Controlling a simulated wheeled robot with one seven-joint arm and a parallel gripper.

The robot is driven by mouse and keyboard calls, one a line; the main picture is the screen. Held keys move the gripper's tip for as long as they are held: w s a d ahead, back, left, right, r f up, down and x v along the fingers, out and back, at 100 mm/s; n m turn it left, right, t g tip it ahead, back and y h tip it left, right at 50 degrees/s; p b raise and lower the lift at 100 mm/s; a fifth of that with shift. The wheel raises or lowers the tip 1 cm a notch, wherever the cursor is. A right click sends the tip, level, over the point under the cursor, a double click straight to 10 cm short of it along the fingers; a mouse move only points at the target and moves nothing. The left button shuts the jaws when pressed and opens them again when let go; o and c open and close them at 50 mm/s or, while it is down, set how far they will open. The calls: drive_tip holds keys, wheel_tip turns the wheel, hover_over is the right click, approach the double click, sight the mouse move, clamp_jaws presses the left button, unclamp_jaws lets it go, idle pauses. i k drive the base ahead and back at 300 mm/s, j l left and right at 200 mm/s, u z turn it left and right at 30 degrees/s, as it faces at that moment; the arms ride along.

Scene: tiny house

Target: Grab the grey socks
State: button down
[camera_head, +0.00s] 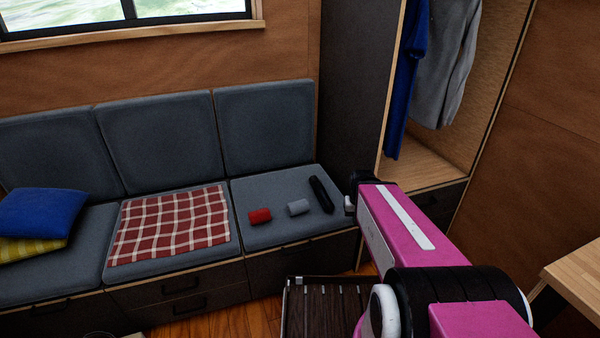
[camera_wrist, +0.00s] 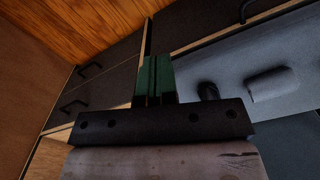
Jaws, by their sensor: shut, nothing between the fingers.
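The grey socks (camera_head: 298,207) look like a small light-grey roll lying on the right seat cushion of the bench. A grey roll that appears to be the same socks shows at the right of the wrist view (camera_wrist: 272,85). My gripper (camera_wrist: 153,78) has dark green fingers pressed together with nothing between them. It is beside the bench's right end, apart from the socks. In the head view my arm's own links hide most of the gripper.
A red roll (camera_head: 260,216) lies left of the socks and a long black object (camera_head: 321,194) lies right of them, nearer my arm. A checkered cloth (camera_head: 170,225) covers the middle seat. An open wardrobe (camera_head: 430,165) with hanging clothes stands behind my arm.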

sight(300, 206)
drive_tip(key=k+j, duration=0.1)
drive_tip(key=j, duration=0.35)
drive_tip(key=k+j, duration=0.15)
drive_tip(key=j, duration=0.3)
drive_tip(key=k+j, duration=0.1)
drive_tip(key=j, duration=0.35)
drive_tip(key=k+j, duration=0.15)
drive_tip(key=j, duration=0.3)
drive_tip(key=k+j, duration=0.1)
drive_tip(key=j, duration=0.3)
